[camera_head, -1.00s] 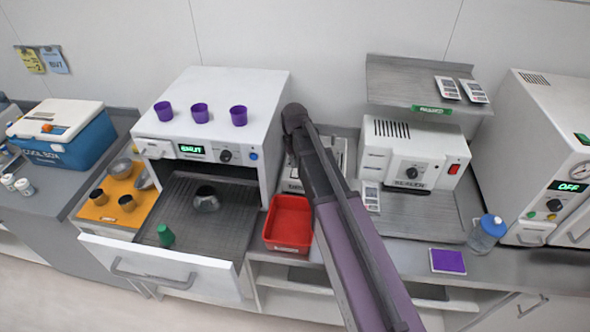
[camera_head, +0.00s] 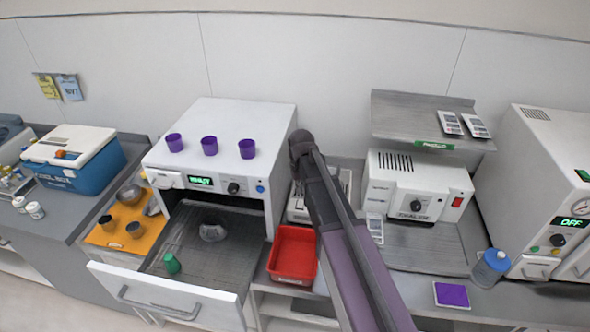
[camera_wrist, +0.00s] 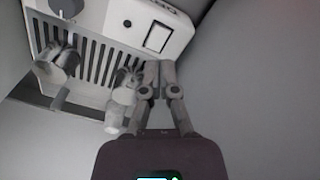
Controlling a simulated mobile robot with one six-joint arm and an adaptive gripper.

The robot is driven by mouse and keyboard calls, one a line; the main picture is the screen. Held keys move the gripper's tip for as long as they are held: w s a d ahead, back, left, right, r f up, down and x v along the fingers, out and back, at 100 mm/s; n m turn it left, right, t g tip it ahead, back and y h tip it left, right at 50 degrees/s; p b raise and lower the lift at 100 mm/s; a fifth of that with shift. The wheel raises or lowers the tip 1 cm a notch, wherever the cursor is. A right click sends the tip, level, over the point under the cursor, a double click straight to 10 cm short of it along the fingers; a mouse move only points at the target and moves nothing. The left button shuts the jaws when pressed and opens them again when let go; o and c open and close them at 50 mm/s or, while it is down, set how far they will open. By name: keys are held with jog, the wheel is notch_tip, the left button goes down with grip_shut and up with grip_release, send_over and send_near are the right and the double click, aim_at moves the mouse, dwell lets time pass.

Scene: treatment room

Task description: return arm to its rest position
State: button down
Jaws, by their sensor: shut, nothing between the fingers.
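My arm (camera_head: 345,235) rises from the bottom edge of the head view to a dark rounded joint in front of the back wall. My gripper is not seen in the head view. In the wrist view, my gripper (camera_wrist: 160,68) shows with its two thin grey fingers together and nothing between them. Beyond the fingers is a white panel (camera_wrist: 155,15) with dark vent slots, a knob and a switch. Two grey shapes (camera_wrist: 123,95) stand left of the fingers; I cannot tell what they are.
Left of my arm, a white oven-like unit (camera_head: 215,125) carries purple cups (camera_head: 209,145); its drawer (camera_head: 165,290) is pulled out. A red tray (camera_head: 293,255) sits beside my arm. A sealer (camera_head: 415,190) under a shelf (camera_head: 425,115) stands to the right.

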jog(key=s+d+m, duration=0.1)
jog(key=s+d, duration=0.3)
jog(key=s, duration=0.5)
jog(key=s+d+f+m+b, duration=0.1)
jog(key=s+d+m, duration=0.1)
jog(key=s+d, duration=0.3)
jog(key=s, duration=0.4)
jog(key=shift+s+d+f, duration=0.15)
dwell(0.5)
jog(key=shift+d, duration=0.5)
jog(key=shift+d, duration=0.1)
